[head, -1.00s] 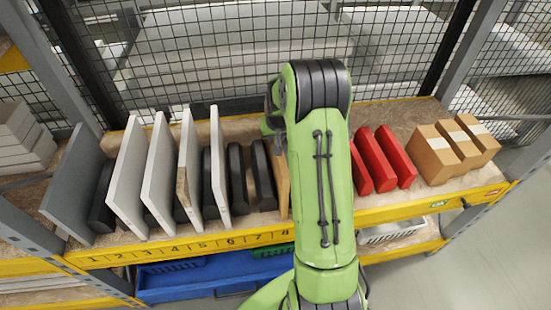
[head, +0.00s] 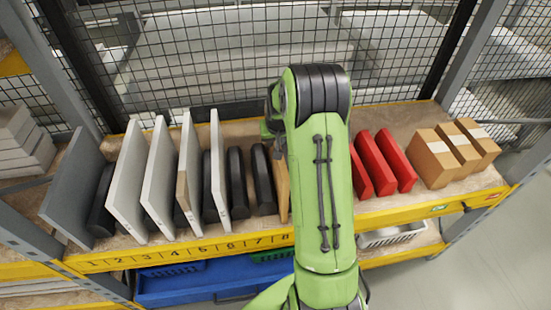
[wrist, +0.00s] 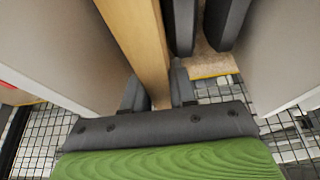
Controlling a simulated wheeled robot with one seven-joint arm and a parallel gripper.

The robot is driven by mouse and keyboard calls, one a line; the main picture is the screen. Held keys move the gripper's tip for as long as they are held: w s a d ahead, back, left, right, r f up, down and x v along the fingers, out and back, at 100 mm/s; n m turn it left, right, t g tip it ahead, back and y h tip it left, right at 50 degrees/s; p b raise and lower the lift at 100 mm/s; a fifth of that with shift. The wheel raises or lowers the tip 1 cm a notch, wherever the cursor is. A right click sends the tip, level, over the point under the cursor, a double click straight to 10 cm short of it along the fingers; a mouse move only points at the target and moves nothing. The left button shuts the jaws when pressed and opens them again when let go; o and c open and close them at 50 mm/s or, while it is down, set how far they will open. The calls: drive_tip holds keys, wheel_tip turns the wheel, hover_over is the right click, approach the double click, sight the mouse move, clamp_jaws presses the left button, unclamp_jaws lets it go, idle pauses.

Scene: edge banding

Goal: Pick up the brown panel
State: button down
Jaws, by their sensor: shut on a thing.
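The brown panel (head: 283,190) shows in the head view as a thin upright tan strip at my arm's left edge, near shelf number 8. The rest of it is hidden behind my arm. In the wrist view the brown panel's long edge (wrist: 138,38) runs down between my two dark fingers. My gripper (wrist: 158,94) is shut on it, one finger on each side. My fingers are hidden behind the arm in the head view.
Dark holders (head: 262,180) and white panels (head: 220,175) stand to the left. Red blocks (head: 396,160) and cardboard boxes (head: 436,160) stand to the right. Wire mesh (head: 220,60) closes the back. A blue bin (head: 190,286) sits below.

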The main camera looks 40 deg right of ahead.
wheel_tip(320, 180, up, 10)
drive_tip(key=shift+r+p, duration=0.15)
drive_tip(key=shift+p, duration=0.15)
idle(0.3)
